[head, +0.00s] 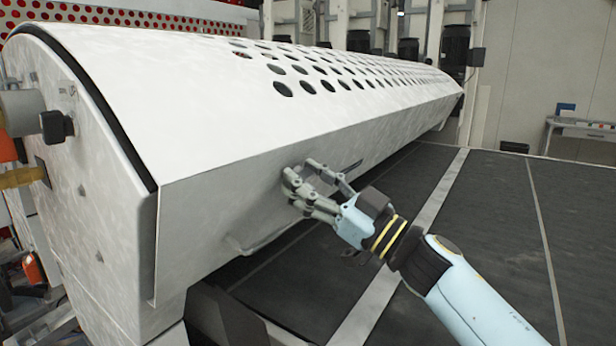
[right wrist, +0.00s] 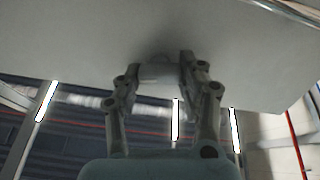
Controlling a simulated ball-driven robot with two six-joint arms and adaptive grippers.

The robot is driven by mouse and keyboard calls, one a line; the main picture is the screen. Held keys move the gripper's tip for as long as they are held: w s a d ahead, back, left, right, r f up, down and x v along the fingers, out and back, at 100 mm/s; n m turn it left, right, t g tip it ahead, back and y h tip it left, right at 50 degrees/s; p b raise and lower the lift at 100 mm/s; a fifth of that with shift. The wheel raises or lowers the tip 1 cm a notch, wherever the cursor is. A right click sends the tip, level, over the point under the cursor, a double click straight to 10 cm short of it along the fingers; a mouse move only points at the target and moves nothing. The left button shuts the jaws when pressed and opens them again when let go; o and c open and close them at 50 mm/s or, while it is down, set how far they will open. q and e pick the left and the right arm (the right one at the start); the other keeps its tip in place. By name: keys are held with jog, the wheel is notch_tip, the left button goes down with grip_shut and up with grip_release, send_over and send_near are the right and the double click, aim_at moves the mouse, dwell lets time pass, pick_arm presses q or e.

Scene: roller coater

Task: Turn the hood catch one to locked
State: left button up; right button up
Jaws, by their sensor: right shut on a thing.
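The white hood (head: 225,190) of the roller coater spans the head view from the left to the upper right, with its front face towards me. My right gripper (head: 292,184) is at this front face, its fingers shut on the hood catch. In the right wrist view the catch is a small pale block (right wrist: 158,76) between the two fingertips (right wrist: 160,72), against the hood's underside-lit face. In the head view the fingers hide most of the catch, so I cannot tell its turn position. My left gripper is not in view.
A dark conveyor bed (head: 500,215) with pale strips lies right of and below the hood. A thin bar handle (head: 265,243) sits low on the hood's front face. A workbench (head: 580,125) stands far right. The space above the bed is clear apart from my right arm.

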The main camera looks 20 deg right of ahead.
jog(key=n, duration=0.3)
jog(key=shift+a+n, duration=0.1)
jog(key=shift+n, duration=0.2)
jog(key=n, duration=0.3)
jog(key=shift+f+n+b, duration=0.15)
jog(key=shift+n+b, duration=0.15)
jog(key=n+b, duration=0.1)
jog(key=n, duration=0.2)
jog(key=shift+a+f+n, duration=0.1)
jog(key=shift+n, duration=0.2)
jog(key=shift+f+n+b, duration=0.1)
jog(key=shift+n+b, duration=0.85)
jog(key=shift+n, duration=1.15)
jog(key=o, duration=1.2)
jog(key=v, duration=1.2)
jog(key=shift+a, duration=0.1)
